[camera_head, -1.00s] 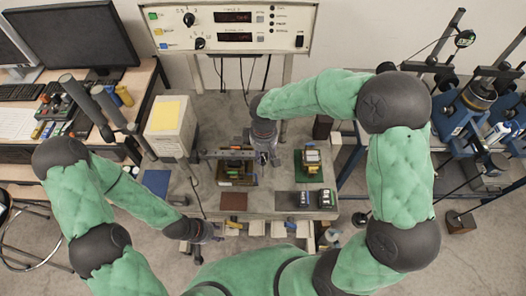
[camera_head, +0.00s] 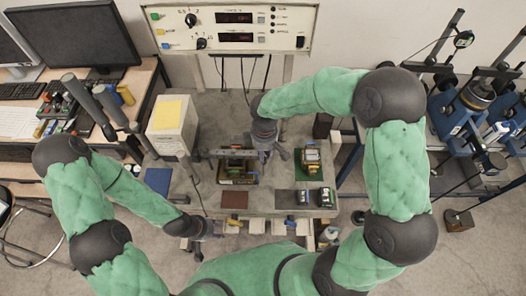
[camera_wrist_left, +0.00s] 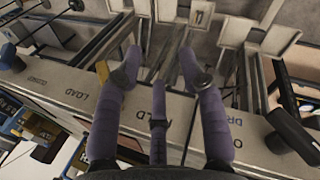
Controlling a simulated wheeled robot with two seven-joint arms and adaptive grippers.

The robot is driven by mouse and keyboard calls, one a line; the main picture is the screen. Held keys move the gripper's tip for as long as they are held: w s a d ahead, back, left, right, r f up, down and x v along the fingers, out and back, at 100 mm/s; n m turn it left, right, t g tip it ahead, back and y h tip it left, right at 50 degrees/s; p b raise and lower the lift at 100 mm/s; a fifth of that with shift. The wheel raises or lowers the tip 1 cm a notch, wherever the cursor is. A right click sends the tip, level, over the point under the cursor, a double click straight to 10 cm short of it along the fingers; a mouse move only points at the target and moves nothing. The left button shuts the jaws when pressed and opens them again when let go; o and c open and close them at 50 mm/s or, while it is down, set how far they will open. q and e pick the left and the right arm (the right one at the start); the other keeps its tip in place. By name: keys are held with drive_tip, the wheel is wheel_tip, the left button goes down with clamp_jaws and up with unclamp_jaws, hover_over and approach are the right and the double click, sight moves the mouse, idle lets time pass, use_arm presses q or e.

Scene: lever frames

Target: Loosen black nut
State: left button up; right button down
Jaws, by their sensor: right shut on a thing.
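A grey metal bar (camera_head: 229,153) lies across a dark fixture (camera_head: 238,176) on the workbench. My right gripper (camera_head: 266,156) reaches down from above at the bar's right end. Its fingers are shut on a small part there, mostly hidden by the gripper. I cannot make out the black nut itself. My left gripper (camera_head: 196,242) hangs low in front of the bench, apart from the fixture. In the left wrist view its purple-grey fingers (camera_wrist_left: 158,80) are spread, with nothing held between them, over the bench's lettered front edge (camera_wrist_left: 180,108).
A green plate with a yellow-and-grey device (camera_head: 312,155) stands right of my right gripper. A white box (camera_head: 172,125) stands at the left, and an instrument panel (camera_head: 235,27) is at the back.

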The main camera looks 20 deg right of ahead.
sight(266, 155)
drive_tip(key=shift+s+d+f, duration=0.15)
drive_tip(key=shift+s+f, duration=0.05)
drive_tip(key=shift+s, duration=0.15)
drive_tip(key=c, duration=0.9)
unclamp_jaws()
drive_tip(key=shift+d+r, duration=0.1)
drive_tip(key=shift+d, duration=0.15)
drive_tip(key=shift+w+a+r, duration=0.2)
drive_tip(key=shift+r, duration=0.2)
wheel_tip(266, 155, up, 11)
drive_tip(key=shift+d+r, duration=0.15)
drive_tip(key=shift+s, duration=0.1)
